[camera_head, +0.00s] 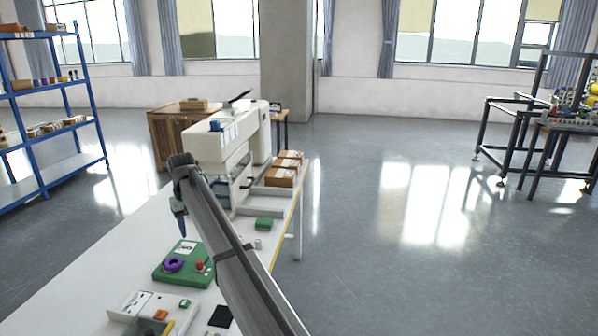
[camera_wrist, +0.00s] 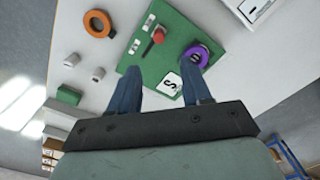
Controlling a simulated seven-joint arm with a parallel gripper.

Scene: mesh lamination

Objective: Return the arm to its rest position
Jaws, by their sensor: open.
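My gripper (camera_wrist: 163,82) is open and empty in the wrist view, its two blue fingers apart above a green board. In the head view my arm reaches over the white table, and my gripper (camera_head: 181,226) points down above the board's far edge. The green board (camera_head: 168,277) carries a purple ring (camera_head: 173,265), a red knob (camera_head: 199,265) and a white label. The wrist view also shows the purple ring (camera_wrist: 207,49) and red knob (camera_wrist: 158,36) on the green board (camera_wrist: 151,68). The fingers hide part of the board.
A white machine (camera_head: 225,145) and brown boxes (camera_head: 281,176) stand at the table's far end. A green block (camera_head: 263,224), a socket panel (camera_head: 138,302) and an orange ring (camera_wrist: 98,23) lie near the board. A blue shelf (camera_head: 88,97) is at left; open floor lies right.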

